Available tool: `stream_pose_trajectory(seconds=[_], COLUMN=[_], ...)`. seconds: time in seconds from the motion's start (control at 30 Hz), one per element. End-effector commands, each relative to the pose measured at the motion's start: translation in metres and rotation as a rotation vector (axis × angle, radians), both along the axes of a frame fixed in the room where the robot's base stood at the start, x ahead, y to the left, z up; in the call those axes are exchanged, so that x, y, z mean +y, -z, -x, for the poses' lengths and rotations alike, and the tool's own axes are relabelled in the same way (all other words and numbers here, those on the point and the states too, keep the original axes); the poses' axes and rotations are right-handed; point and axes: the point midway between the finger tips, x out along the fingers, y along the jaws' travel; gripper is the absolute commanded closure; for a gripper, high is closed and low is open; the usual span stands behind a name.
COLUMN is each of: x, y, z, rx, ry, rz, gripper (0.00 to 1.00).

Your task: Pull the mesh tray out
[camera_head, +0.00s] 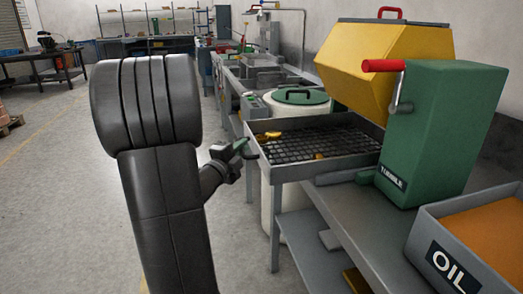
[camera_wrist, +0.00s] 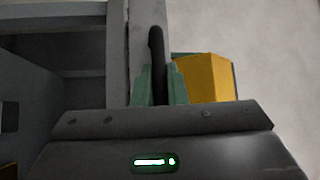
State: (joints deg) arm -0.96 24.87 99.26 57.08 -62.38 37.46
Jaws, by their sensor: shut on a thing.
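The mesh tray (camera_head: 325,168) has a grey frame and a dark wire mesh floor. It lies level beside the green tumbler machine (camera_head: 432,135), with a few small brass-coloured pieces on it. My gripper (camera_head: 241,147) is at the tray's left end. In the wrist view the green fingertips (camera_wrist: 160,84) are shut on a black bar handle (camera_wrist: 157,42), next to a grey wall. The handle is mostly hidden by the gripper in the head view.
The tumbler's yellow drum (camera_head: 385,65) overhangs the tray's back right. An orange-filled OIL bin (camera_head: 455,240) stands at the near right. A white drum with a green lid (camera_head: 300,97) is behind the tray. The floor (camera_head: 55,190) to the left is open.

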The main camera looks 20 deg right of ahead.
Motion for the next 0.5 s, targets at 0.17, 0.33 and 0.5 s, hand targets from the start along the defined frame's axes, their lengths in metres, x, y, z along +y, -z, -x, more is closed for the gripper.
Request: stream_pose_trajectory(seconds=[0.17,0.33,0.5], x=[0.053,0.1,0.141], y=[0.002,0.002,0.002], z=[-0.003,-0.006,-0.008], rx=[0.001,0.001,0.003], ry=[-0.007,-0.008,-0.005], rz=[-0.002,-0.001,-0.001], gripper=[1.0,1.0,1.0])
